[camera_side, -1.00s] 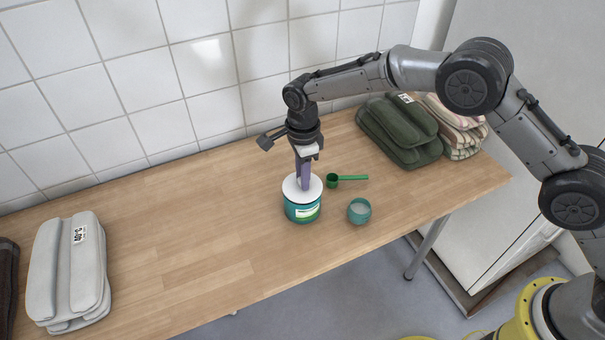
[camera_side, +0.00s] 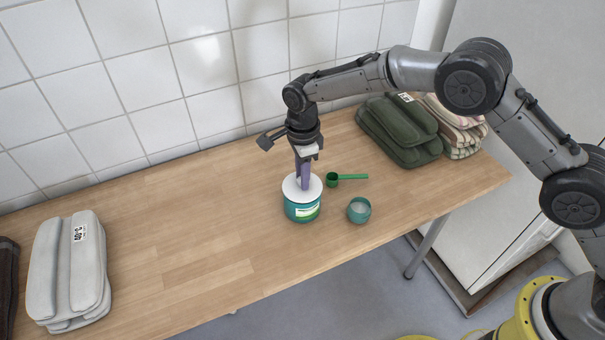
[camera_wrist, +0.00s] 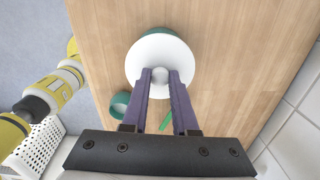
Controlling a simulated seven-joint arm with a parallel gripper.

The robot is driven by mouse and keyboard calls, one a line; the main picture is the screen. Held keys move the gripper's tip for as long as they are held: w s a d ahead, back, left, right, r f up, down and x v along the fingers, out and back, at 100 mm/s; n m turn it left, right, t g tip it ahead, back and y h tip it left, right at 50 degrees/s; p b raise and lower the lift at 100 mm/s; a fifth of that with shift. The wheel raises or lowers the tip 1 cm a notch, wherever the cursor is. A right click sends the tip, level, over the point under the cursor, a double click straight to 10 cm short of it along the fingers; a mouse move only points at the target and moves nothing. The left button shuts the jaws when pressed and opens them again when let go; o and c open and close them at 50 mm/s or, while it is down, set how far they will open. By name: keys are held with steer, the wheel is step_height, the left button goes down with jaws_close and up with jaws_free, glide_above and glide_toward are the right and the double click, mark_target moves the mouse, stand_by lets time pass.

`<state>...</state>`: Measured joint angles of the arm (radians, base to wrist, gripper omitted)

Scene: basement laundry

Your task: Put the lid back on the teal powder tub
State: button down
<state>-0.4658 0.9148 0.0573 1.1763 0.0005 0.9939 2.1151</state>
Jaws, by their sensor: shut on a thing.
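The teal powder tub (camera_side: 303,211) stands upright on the wooden counter with a pale label facing the side camera. The round white lid (camera_side: 289,187) lies over its mouth and looks about level. In the wrist view the lid (camera_wrist: 143,62) hides most of the tub, and a teal edge (camera_wrist: 160,30) shows past its far rim. I cannot tell whether it is fully seated. My gripper (camera_side: 304,186) points down from above, its purple fingers shut on the lid's round knob (camera_wrist: 160,75).
A green scoop (camera_side: 350,178) lies right of the tub, and a small teal cup (camera_side: 359,211) stands to its front right. Folded green towels (camera_side: 400,130) and striped cloths (camera_side: 460,130) are at the back right. Grey towels (camera_side: 68,268) lie far left. The counter between is clear.

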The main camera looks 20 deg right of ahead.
steer(key=shift+c, duration=0.6)
jaws_free()
steer(key=shift+r, duration=0.1)
steer(key=shift+r, duration=3.4)
steer(key=shift+c, duration=0.2)
jaws_close()
